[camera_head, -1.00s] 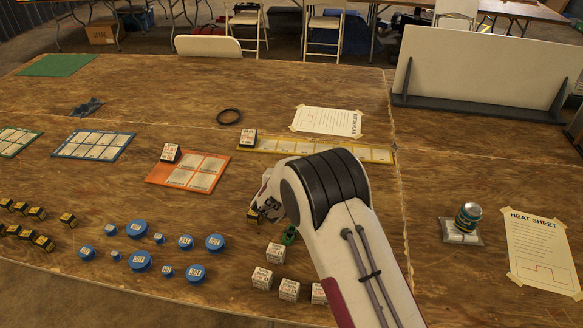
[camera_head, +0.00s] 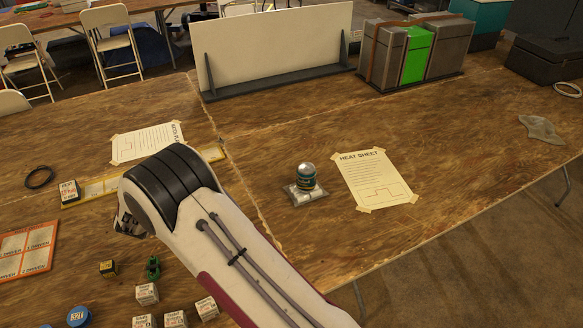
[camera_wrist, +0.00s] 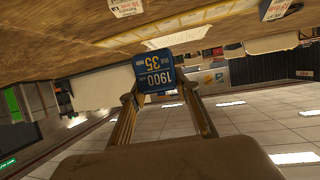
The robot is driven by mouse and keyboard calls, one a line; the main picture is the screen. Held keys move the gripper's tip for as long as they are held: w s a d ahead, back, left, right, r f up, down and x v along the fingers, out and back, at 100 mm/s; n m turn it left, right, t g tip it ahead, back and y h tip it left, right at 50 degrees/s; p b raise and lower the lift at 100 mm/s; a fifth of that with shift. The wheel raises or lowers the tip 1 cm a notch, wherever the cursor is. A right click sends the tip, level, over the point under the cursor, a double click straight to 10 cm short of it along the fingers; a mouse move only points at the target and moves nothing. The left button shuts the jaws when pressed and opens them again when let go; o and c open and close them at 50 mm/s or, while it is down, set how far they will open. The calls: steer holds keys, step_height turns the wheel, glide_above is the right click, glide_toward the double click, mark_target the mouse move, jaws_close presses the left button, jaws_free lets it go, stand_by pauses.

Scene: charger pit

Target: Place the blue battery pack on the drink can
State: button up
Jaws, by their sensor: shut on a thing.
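In the head view my gripper (camera_head: 128,223) is at the left, over the table, and the pack cannot be made out there. The drink can (camera_head: 306,177), teal with a silver top, stands upright on a small grey pad (camera_head: 291,193) right of my arm. My gripper is well to the left of the can.
A heat sheet (camera_head: 374,180) is taped right of the can. A white upright panel (camera_head: 275,45) stands behind. White boxes (camera_head: 147,294), a small green item (camera_head: 152,268) and a black-and-yellow block (camera_head: 108,268) lie near my arm. The table around the can is mostly clear.

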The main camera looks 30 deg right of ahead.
steer(key=w+d+r+m+h, duration=0.1)
steer(key=d+r, duration=0.1)
steer(key=d, duration=0.5)
steer(key=w+d+r+m+h, duration=0.1)
steer(key=d+r, duration=0.1)
steer(key=d, duration=0.5)
step_height(320, 180, up, 6)
steer(key=m+g+h, duration=0.4)
steer(key=m+h, duration=0.1)
glide_above(307, 166)
steer(key=shift+d+f, duration=0.1)
steer(key=shift+f, duration=0.1)
steer(key=shift+f, duration=0.1)
steer(key=shift+f, duration=3.05)
steer(key=shift+f, duration=1.85)
